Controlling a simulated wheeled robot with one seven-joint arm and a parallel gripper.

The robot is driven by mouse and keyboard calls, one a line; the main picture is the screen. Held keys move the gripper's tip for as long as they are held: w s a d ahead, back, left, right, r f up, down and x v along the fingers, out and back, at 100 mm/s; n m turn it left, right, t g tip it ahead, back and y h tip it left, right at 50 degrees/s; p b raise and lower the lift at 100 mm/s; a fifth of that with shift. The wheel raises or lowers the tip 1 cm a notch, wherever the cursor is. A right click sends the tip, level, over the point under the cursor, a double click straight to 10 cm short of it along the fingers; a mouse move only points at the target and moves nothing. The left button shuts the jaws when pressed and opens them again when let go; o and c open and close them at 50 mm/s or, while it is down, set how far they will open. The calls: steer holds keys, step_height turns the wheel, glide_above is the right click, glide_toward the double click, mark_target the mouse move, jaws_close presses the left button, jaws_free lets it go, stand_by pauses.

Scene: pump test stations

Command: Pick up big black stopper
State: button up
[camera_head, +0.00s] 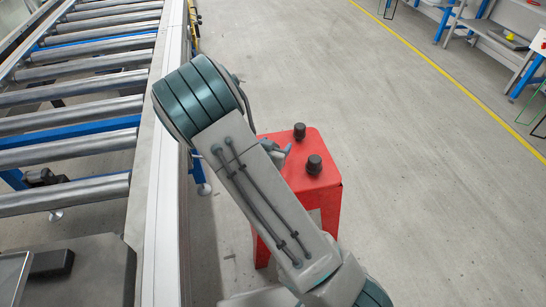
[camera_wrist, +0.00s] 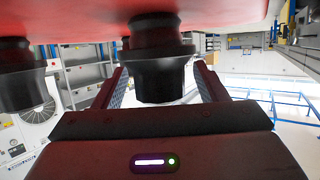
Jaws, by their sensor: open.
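Two black stoppers stand on top of a red stand (camera_head: 318,186) in the head view, a farther one (camera_head: 299,131) and a nearer one (camera_head: 314,164). The nearer one looks somewhat larger there. The wrist view appears upside down, with the stand's red top along its upper edge. One black stopper (camera_wrist: 158,72) is in the middle of that view, in line with the gap between the fingers of my gripper (camera_wrist: 162,76). The fingers are apart, one on each side, with no clear contact. The other stopper (camera_wrist: 16,75) is at the left, outside the fingers. My arm mostly hides the gripper in the head view.
A roller conveyor (camera_head: 77,97) with a pale side rail (camera_head: 165,170) runs along the left, close to the stand. Open grey floor (camera_head: 400,150) lies to the right, crossed by a yellow line (camera_head: 440,72). Workbenches (camera_head: 500,38) stand at the top right.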

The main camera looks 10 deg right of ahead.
steer(key=shift+w, duration=0.1)
steer(key=shift+c, duration=0.4)
steer(key=c, duration=0.8)
steer(key=shift+r, duration=0.1)
